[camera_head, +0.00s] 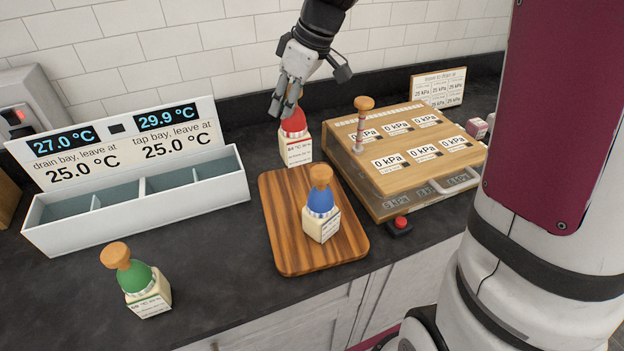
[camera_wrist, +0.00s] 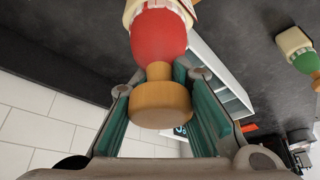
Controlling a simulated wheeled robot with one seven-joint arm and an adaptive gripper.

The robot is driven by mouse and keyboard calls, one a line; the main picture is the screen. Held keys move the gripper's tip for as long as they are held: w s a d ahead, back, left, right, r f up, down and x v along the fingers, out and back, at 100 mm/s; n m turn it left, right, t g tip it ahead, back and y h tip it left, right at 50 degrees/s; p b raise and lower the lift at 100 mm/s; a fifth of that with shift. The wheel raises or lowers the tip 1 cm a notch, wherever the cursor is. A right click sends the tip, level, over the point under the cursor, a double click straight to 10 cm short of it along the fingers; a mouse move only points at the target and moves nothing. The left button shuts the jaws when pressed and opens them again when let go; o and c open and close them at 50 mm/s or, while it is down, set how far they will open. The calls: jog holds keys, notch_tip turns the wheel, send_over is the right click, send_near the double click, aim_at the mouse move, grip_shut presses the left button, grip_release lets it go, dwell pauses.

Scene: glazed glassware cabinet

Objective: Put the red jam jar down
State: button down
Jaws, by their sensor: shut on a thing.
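The red jam jar (camera_head: 296,140) has a red shoulder, a cream square body with a label, and a wooden knob on top. It is upright, just behind the far edge of the wooden board; I cannot tell whether its base touches the counter. My gripper (camera_head: 286,108) comes from above and is shut on its knob. In the wrist view, the knob (camera_wrist: 160,104) sits between the teal finger pads of my gripper (camera_wrist: 162,110), and the red shoulder (camera_wrist: 158,36) lies beyond it.
A blue-topped jar (camera_head: 321,212) stands on the wooden board (camera_head: 285,257). A green-topped jar (camera_head: 143,284) stands front left. A white divided tray (camera_head: 140,222) with temperature displays is left. A wooden kPa box (camera_head: 405,165) is right, with a red button (camera_head: 400,223) before it.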

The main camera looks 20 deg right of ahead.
aim_at(288, 140)
jog(key=shift+f+p, duration=0.3)
jog(key=shift+f, duration=4.25)
jog(key=c, duration=1.5)
grip_release()
jog(key=shift+o, duration=0.2)
jog(key=v, duration=1.2)
jog(key=shift+b, duration=0.3)
jog(key=s+a+r+m+t+h, duration=0.1)
jog(key=s+m, duration=0.3)
jog(key=s, duration=0.8)
jog(key=s+a+r+m+t+h, duration=0.1)
jog(key=s+m, duration=0.4)
jog(key=s, duration=0.7)
jog(key=shift+r+h, duration=0.7)
